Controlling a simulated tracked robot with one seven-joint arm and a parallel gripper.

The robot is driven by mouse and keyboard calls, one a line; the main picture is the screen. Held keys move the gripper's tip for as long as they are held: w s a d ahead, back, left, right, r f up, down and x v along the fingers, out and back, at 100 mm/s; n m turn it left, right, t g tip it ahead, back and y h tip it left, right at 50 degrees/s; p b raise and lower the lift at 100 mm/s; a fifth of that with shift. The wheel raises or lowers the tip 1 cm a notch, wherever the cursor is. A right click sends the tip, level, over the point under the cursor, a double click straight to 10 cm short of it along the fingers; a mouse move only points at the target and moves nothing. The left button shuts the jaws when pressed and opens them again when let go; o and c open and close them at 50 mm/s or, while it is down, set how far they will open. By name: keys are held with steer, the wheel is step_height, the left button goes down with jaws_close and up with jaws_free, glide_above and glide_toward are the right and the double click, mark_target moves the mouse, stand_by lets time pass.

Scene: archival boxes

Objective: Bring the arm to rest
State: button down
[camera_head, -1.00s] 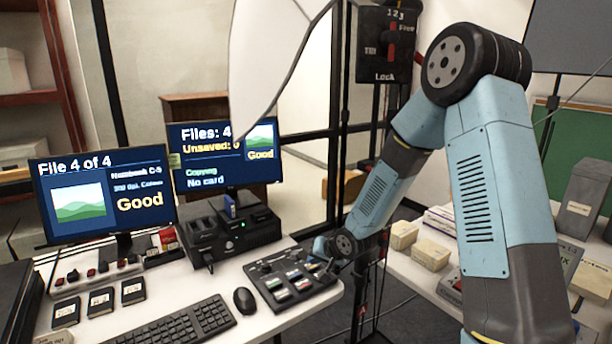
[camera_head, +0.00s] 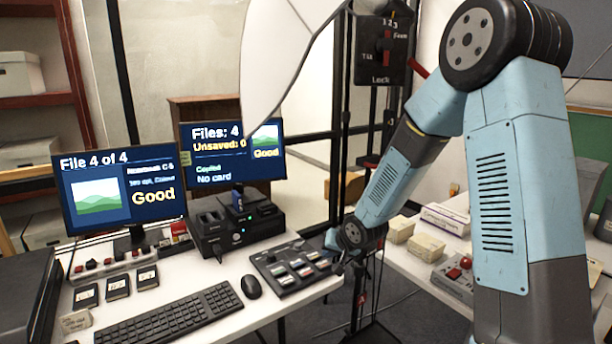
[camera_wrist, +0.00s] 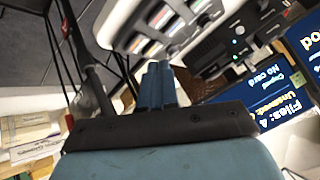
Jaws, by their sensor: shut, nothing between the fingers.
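Two monitors (camera_head: 118,188) (camera_head: 232,152), a black card reader (camera_head: 235,226), a keyboard (camera_head: 170,315) and a mouse (camera_head: 251,286) stand on the desk. A black stand (camera_head: 345,130) rises behind my arm. Small boxes (camera_head: 427,247) lie on the right table.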

steer(key=s+d+r+h, duration=0.2)
steer(key=s+d+r, duration=0.4)
steer(key=r, duration=0.3)
steer(key=s+d+r+h, duration=0.3)
steer(key=s+d+r, duration=0.25)
steer(key=r, duration=0.35)
steer(key=s+d+r, duration=0.2)
steer(key=s+r, duration=0.2)
steer(key=s, duration=0.6)
steer(key=s+d+r+g, duration=0.1)
steer(key=s+d+r, duration=0.2)
steer(key=s, duration=0.8)
steer(key=shift+s+r+n+g+y, duration=0.15)
steer(key=shift+r+n+g+y, duration=0.15)
steer(key=shift+r, duration=0.2)
steer(key=shift+d, duration=0.1)
